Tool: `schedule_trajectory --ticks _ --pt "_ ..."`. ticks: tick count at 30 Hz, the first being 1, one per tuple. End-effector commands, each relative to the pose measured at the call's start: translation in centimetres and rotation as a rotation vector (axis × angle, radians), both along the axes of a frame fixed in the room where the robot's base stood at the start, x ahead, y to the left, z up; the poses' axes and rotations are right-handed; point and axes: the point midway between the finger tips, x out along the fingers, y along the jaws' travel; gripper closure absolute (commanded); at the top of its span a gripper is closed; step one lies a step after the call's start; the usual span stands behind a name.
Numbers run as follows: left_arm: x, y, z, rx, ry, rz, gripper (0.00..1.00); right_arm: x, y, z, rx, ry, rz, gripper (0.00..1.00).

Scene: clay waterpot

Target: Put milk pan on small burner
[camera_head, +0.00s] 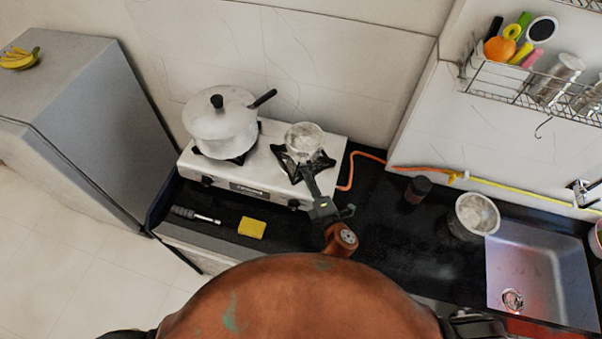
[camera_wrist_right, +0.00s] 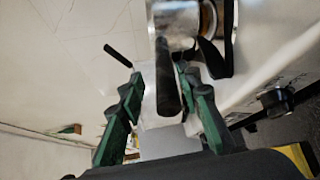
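The milk pan (camera_head: 304,138) is a small shiny metal pan over the right burner (camera_head: 287,165) of the white two-burner stove; the black burner grate shows around it. Its dark handle points toward the front, at my right gripper (camera_head: 318,205). In the right wrist view the pan (camera_wrist_right: 176,20) is at the top and its dark handle (camera_wrist_right: 166,80) lies between my green-padded fingers. The right gripper (camera_wrist_right: 160,90) looks open, with its fingers apart around the handle. I cannot tell whether the pan rests fully on the grate. My left gripper is not in view.
A large lidded pot (camera_head: 220,125) stands on the left burner. A yellow sponge (camera_head: 251,228) and a grey-handled tool (camera_head: 193,215) lie in front of the stove. An orange hose (camera_head: 350,170) runs right. A dark cup (camera_head: 417,190) and a metal pot (camera_head: 473,215) stand near the sink (camera_head: 540,265).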

Motion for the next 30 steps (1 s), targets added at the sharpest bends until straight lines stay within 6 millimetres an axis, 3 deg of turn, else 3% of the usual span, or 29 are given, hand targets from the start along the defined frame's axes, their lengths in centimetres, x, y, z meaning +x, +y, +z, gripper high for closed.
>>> schedule_trajectory --ticks 9,15,30 --pt "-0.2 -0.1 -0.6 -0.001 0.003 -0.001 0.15 -5.5 -3.5 0.4 0.010 0.008 0.000 0.68" --pt "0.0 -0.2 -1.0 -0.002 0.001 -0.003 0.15 -7.8 -4.5 0.9 0.012 0.009 0.000 0.68" --pt "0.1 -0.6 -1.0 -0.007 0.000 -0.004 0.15 -8.7 -3.8 1.3 0.004 0.005 0.000 0.68"
